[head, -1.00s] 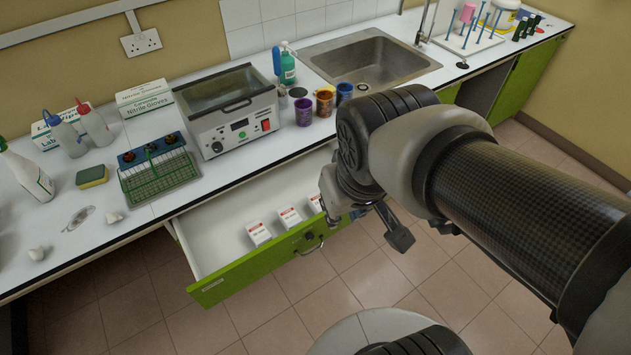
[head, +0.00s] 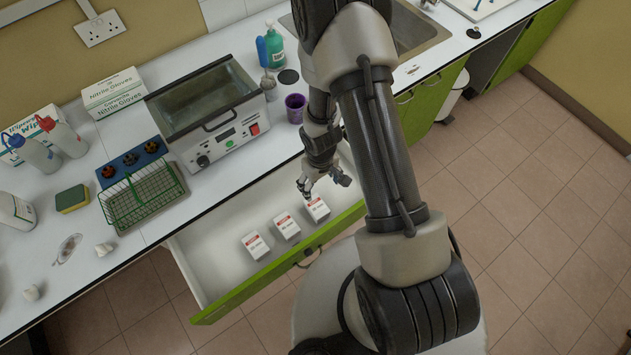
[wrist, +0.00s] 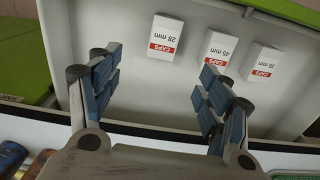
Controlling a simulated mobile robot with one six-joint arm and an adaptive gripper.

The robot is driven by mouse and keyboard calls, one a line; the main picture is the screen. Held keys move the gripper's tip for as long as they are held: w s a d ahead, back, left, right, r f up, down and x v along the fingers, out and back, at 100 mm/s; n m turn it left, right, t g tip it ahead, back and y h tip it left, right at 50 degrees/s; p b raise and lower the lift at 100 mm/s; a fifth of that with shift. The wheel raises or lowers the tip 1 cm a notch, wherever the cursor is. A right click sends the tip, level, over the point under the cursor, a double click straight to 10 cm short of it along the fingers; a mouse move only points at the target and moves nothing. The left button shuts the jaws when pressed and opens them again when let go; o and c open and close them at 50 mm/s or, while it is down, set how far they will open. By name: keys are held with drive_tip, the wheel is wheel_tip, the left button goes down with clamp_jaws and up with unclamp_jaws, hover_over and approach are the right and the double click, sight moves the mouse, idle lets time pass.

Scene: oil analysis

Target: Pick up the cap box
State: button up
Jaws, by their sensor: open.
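Three white cap boxes with red CAPS labels stand in a row in the open drawer (head: 215,262). In the head view they are a left box (head: 256,246), a middle box (head: 287,226) and a right box (head: 317,209). In the wrist view the labels read 28 mm (wrist: 166,37), 45 mm (wrist: 221,50) and 38 mm (wrist: 262,62), upside down. My gripper (head: 323,185) is open and empty, above the drawer close to the right box. In the wrist view my gripper (wrist: 160,80) has its fingers wide apart, with the 28 mm box beyond the gap.
The drawer's green front (head: 240,305) and the worktop edge border the boxes. The drawer's left part is empty.

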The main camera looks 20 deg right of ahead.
sight(317, 206)
wheel_tip(317, 206, down, 14)
drive_tip(key=b, duration=1.2)
drive_tip(key=shift+s+r, duration=0.1)
drive_tip(key=shift+s, duration=0.05)
drive_tip(key=f+b, duration=0.4)
drive_tip(key=f, duration=0.1)
drive_tip(key=shift+w+a+f+b, duration=0.15)
drive_tip(key=shift+w+a+b, duration=0.05)
drive_tip(key=shift+a+b, duration=0.15)
drive_tip(key=shift+c, duration=0.4)
drive_tip(key=c, duration=1.1)
